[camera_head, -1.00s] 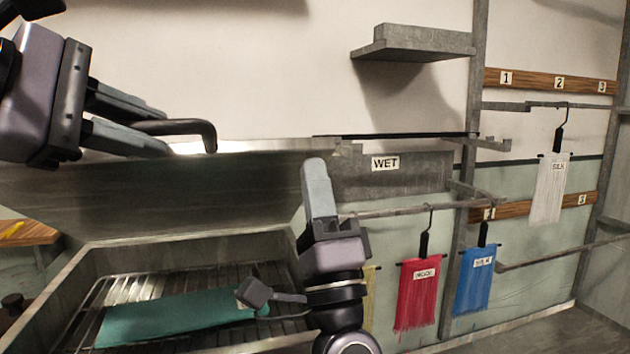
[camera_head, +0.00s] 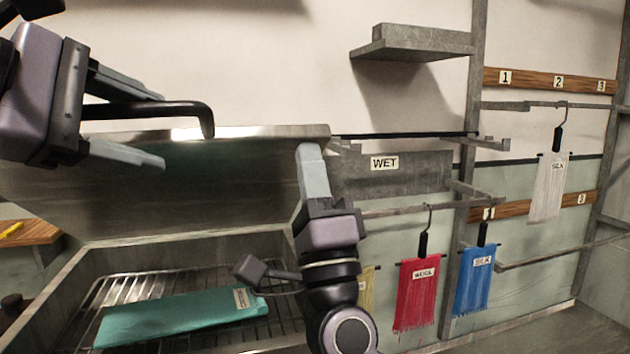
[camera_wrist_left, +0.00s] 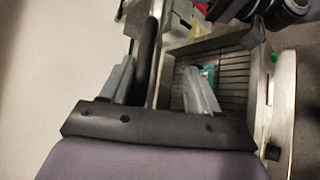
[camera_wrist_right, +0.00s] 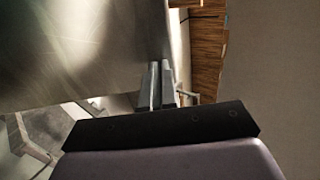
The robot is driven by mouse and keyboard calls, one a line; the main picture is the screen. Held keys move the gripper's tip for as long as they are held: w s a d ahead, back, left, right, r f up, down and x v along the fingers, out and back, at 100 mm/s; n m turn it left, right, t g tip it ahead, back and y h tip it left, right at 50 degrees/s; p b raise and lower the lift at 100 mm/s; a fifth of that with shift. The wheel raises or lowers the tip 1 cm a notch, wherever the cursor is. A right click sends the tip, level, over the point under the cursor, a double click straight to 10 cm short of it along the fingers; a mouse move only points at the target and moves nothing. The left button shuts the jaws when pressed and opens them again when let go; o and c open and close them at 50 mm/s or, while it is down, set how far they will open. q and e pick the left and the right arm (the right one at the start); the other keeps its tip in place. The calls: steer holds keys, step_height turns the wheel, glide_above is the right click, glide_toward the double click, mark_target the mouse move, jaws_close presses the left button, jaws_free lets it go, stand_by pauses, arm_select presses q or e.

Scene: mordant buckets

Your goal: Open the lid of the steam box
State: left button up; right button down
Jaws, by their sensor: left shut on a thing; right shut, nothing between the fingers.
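The steam box (camera_head: 55,285) is a grey metal box at lower left, with a wire rack inside. Its metal lid (camera_head: 200,190) stands raised at the back, inner face towards me. The black lid handle (camera_head: 185,107) sticks up at the lid's top edge. My left gripper (camera_head: 145,128) is shut on the handle, which passes between its spread fingers; the left wrist view shows the handle (camera_wrist_left: 148,60) nearer the left finger. My right gripper (camera_head: 311,160) is shut and empty, fingers pointing up at the lid's right edge. In the right wrist view the lid (camera_wrist_right: 80,50) lies just beyond its fingertips.
A teal cloth (camera_head: 170,318) with a label lies on the rack. Red (camera_head: 416,295) and blue (camera_head: 473,285) cloths hang from rails at right, with a white one (camera_head: 549,190) higher up. A grey shelf (camera_head: 415,45) juts from the wall above.

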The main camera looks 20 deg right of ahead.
arm_select(q)
steer(key=shift+s+d+f+g, duration=0.15)
steer(key=shift+f+g, duration=0.15)
steer(key=shift+f, duration=0.05)
